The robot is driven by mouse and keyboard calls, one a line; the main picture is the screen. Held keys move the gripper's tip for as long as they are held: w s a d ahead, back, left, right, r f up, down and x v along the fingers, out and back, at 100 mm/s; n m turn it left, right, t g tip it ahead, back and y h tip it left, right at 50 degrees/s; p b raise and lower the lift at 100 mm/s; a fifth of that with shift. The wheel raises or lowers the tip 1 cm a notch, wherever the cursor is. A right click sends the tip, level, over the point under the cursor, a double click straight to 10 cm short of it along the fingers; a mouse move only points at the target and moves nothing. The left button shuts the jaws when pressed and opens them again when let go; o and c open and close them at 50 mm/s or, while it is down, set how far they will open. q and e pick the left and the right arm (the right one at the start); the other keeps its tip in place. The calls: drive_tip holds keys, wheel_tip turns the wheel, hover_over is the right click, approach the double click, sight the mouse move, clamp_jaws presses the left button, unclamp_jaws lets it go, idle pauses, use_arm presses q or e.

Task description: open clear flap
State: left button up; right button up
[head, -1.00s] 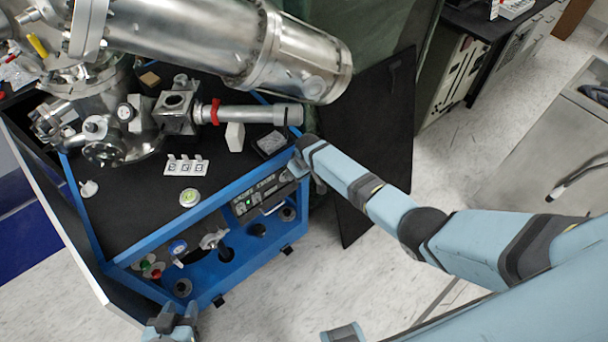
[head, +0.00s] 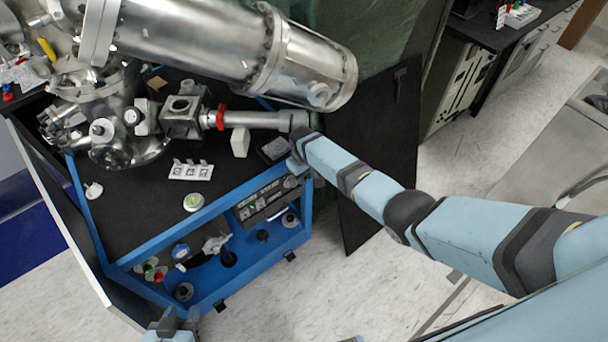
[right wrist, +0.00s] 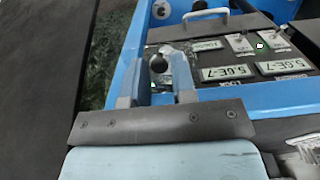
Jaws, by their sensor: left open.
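My right gripper (right wrist: 158,72) is at the right end of the blue-framed cart's control panel (head: 262,203). Its two fingers are apart in the right wrist view, with a dark round knob (right wrist: 158,63) showing between them. A small clear, shiny piece (right wrist: 180,48), perhaps the clear flap, shows by the right fingertip; its outline is unclear, and I cannot tell whether the finger touches it. In the head view my right gripper (head: 296,167) is small and partly hidden by its arm. My left gripper (head: 181,318) is open and empty at the bottom edge, below the cart's front.
A large steel vacuum chamber (head: 205,40) hangs over the black cart top (head: 130,215). A dark door panel (head: 372,150) stands right of the cart. Light floor (head: 350,300) lies in front.

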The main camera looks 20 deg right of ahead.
drive_tip(key=shift+o, duration=1.3)
wheel_tip(320, 180, up, 7)
drive_tip(key=shift+f+p, duration=0.15)
drive_tip(key=shift+p, duration=0.35)
drive_tip(key=shift+r, duration=0.35)
drive_tip(key=shift+f, duration=0.1)
